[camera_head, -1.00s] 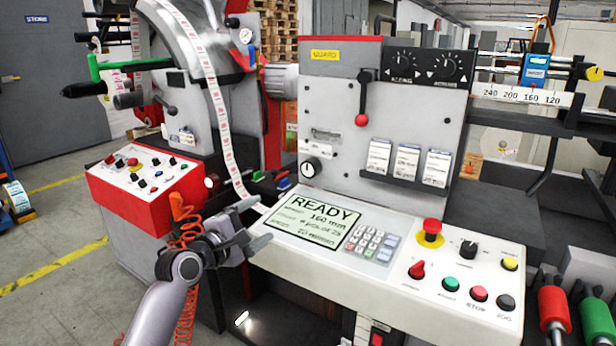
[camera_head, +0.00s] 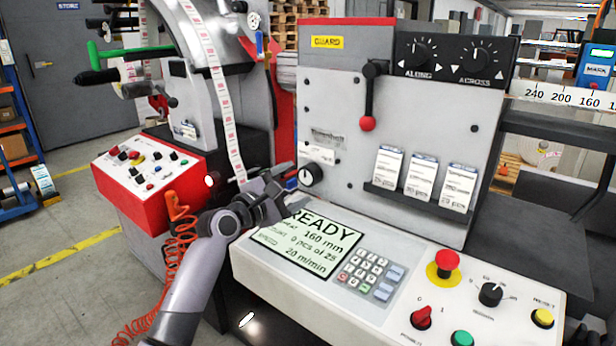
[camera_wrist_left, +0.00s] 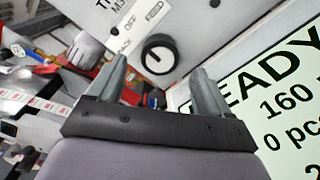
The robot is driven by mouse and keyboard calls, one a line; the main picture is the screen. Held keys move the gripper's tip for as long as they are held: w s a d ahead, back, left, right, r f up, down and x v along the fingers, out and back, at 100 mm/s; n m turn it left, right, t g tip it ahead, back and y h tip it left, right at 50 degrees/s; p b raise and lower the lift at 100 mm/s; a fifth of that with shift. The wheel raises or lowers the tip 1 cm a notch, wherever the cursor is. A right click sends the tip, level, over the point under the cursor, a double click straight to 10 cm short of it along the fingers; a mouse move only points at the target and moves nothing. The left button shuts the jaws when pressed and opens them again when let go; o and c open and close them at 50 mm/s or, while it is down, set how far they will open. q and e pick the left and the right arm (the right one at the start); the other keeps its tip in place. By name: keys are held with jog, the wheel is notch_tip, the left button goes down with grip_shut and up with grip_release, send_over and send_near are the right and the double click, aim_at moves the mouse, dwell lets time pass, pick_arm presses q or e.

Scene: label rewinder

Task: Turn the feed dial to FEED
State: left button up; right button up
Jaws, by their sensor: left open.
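A round black dial (camera_head: 311,174) with a pale pointer mark sits on the grey front panel, low and left. My left gripper (camera_head: 289,188) is open just in front and to the left of the dial, over the edge of the READY screen. In the left wrist view its two fingers (camera_wrist_left: 158,72) stand apart, with the dial beyond and between their tips. I cannot see contact. My right gripper is not in view.
The READY screen (camera_head: 306,237) and keypad (camera_head: 369,274) lie below the panel. A lever with a red knob (camera_head: 367,123) and label cards (camera_head: 420,176) are to the right. A red emergency button (camera_head: 447,259) is on the console. The printed label web (camera_head: 221,98) runs down at left.

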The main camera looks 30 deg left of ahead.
aim_at(306, 177)
pick_arm(q)
jog(key=shift+w+d, duration=0.2)
jog(key=shift+w, duration=2.25)
jog(key=c, duration=1)
